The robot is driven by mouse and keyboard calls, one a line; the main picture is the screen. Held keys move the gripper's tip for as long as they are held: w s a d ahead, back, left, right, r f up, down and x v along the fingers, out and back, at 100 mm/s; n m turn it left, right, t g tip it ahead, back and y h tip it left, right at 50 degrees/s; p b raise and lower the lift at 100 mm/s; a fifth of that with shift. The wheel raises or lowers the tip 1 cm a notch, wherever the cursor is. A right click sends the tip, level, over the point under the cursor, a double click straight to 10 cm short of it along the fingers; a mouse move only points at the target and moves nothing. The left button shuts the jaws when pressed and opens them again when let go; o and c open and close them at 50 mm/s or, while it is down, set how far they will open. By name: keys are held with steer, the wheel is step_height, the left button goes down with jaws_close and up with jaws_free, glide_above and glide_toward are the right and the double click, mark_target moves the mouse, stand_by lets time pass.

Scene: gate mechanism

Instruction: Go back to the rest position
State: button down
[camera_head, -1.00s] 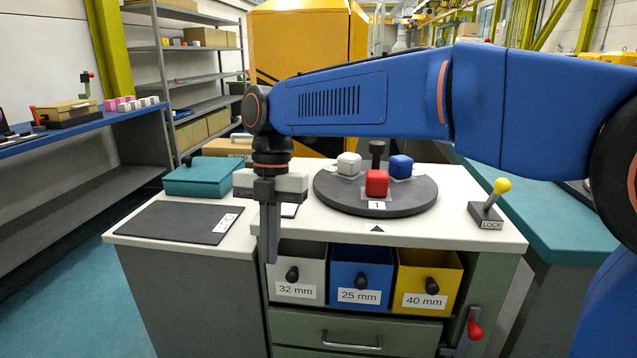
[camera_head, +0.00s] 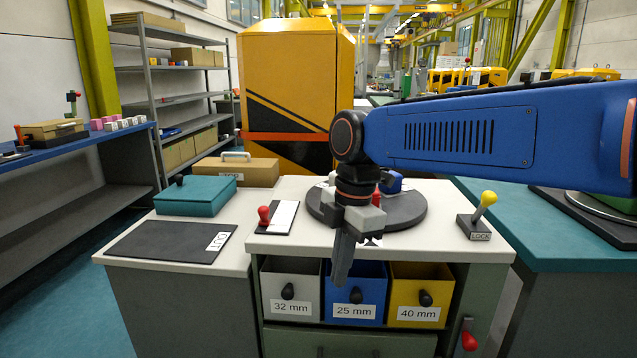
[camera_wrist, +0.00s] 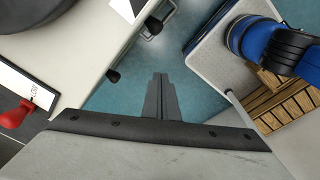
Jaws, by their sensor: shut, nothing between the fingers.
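My gripper (camera_head: 342,262) is shut and empty. In the head view it points down in front of the workbench's front edge, before the blue 25 mm bin. In the wrist view its closed fingers (camera_wrist: 160,98) show over the blue floor. My blue arm reaches in from the right. Behind the gripper, the dark round turntable (camera_head: 408,212) sits on the white bench top (camera_head: 290,246). A blue block (camera_head: 391,183) on it is partly hidden by my wrist; small parts of a red and a white block also show.
Bins labelled 32 mm (camera_head: 291,285), 25 mm (camera_head: 345,308) and 40 mm (camera_head: 421,290) sit under the top. A yellow-knobbed LOCK lever (camera_head: 482,215) stands right. A red-knobbed lever (camera_head: 264,216), teal box (camera_head: 196,195) and dark mat (camera_head: 165,241) are left. Open floor (camera_head: 65,310) lies further left.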

steer(key=s+d+f+m+t, duration=0.1)
steer(key=s+d+f+m, duration=0.2)
steer(key=d+m, duration=0.5)
steer(key=s+d+f+m+t+h, duration=0.1)
steer(key=s+d+f+m+t, duration=0.1)
steer(key=s+d+f+m, duration=0.2)
steer(key=s+d+f+m+t, duration=0.2)
steer(key=s+d+f+m, duration=0.2)
steer(key=d+m, duration=0.7)
steer(key=shift+s+d+f+m, duration=0.25)
steer(key=shift+s+d+m, duration=0.15)
steer(key=shift+s+d, duration=0.7)
